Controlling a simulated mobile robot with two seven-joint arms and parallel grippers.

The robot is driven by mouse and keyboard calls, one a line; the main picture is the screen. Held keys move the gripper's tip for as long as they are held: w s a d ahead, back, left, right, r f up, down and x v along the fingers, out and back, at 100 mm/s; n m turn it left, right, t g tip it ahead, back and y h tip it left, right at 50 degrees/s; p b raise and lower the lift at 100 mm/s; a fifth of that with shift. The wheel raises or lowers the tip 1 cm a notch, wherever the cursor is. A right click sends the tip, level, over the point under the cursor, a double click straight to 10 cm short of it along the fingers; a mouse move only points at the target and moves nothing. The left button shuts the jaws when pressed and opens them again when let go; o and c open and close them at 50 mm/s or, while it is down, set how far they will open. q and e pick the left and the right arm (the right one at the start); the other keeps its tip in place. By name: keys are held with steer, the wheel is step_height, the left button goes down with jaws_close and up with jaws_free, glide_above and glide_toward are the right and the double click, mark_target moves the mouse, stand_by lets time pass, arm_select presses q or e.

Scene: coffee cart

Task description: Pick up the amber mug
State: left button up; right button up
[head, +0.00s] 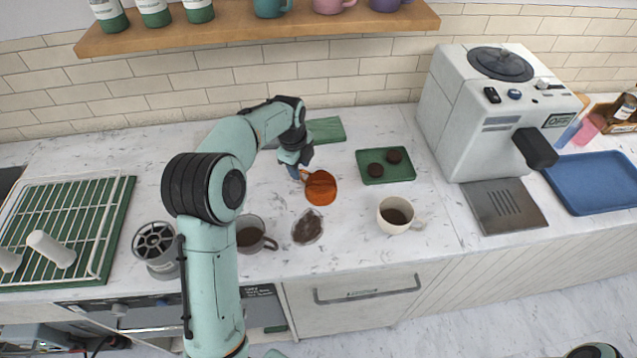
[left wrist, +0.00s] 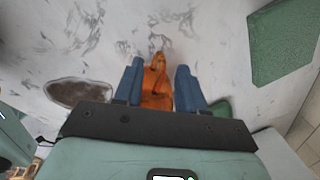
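The amber mug (head: 321,188) stands upright on the white marble counter, its handle toward my left gripper. My left gripper (head: 298,172) is low over the counter at the handle side of the mug. In the left wrist view the blue fingers of my left gripper (left wrist: 159,75) are spread apart, with orange parts of the mug (left wrist: 156,85) between them. I see no clear grip on it; the wrist housing hides part of the mug. My right gripper is not in view.
A white mug (head: 396,214) stands right, below a green tray (head: 402,174) with two dark discs. A coffee machine (head: 470,130) stands farther right, a drying rack (head: 100,225) far left. A shelf (head: 240,28) hangs above.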

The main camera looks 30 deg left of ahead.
arm_select(q)
steer(key=shift+w+f, duration=0.15)
steer(key=shift+f, duration=0.6)
steer(key=shift+w+f, duration=0.15)
steer(key=shift+f, duration=0.55)
steer(key=shift+d, duration=0.1)
jaws_close()
